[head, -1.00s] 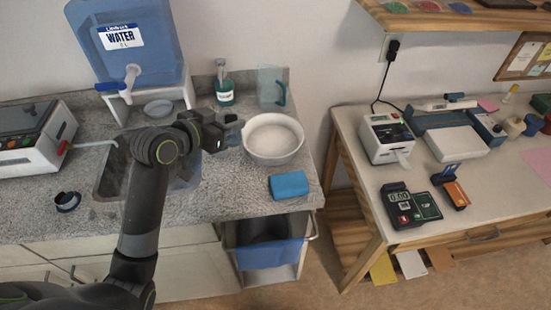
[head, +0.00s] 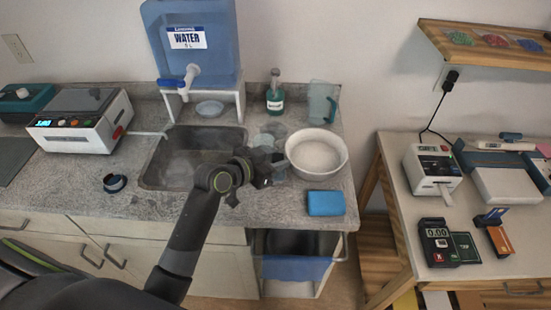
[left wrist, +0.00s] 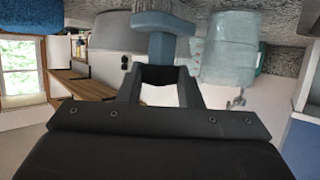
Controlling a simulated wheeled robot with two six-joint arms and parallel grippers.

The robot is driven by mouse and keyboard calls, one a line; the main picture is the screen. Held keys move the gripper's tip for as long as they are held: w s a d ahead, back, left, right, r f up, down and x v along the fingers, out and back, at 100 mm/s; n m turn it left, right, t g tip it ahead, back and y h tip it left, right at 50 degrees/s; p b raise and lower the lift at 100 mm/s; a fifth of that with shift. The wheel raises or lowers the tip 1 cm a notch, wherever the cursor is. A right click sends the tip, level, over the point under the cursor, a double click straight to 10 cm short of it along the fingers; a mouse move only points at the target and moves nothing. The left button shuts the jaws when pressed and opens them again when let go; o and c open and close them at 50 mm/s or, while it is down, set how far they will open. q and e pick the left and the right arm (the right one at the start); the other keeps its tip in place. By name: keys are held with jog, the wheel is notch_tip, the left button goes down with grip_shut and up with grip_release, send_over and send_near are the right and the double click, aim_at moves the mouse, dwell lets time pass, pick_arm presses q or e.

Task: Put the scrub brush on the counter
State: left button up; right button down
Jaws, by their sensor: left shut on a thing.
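My left gripper (head: 268,168) is shut on a blue-grey scrub brush, just left of the white bowl in the head view. The scrub brush (left wrist: 160,42) shows in the left wrist view as a T-shaped piece between the fingers. In the head view the gripper hides much of it. The grey speckled counter (head: 240,208) runs beneath the gripper. The brush is close to the counter top; I cannot tell whether it touches. My right gripper is not in view.
The white bowl (head: 317,155) and a blue sponge (head: 326,203) are right of the gripper. Clear glasses (head: 264,141) stand behind it. The sink (head: 190,155) opens to the left. A soap bottle (head: 274,97) and pitcher (head: 322,103) stand behind. Counter front is partly bare.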

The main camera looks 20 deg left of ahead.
pick_arm(q)
jog(key=o, duration=1)
jog(key=shift+f, duration=0.1)
jog(key=shift+r, duration=0.25)
jog(key=shift+s+a, duration=0.2)
jog(key=shift+s, duration=0.05)
jog(key=b+v, duration=0.1)
jog(key=v, duration=1)
jog(key=shift+s+r, duration=0.1)
jog(key=shift+s, duration=0.1)
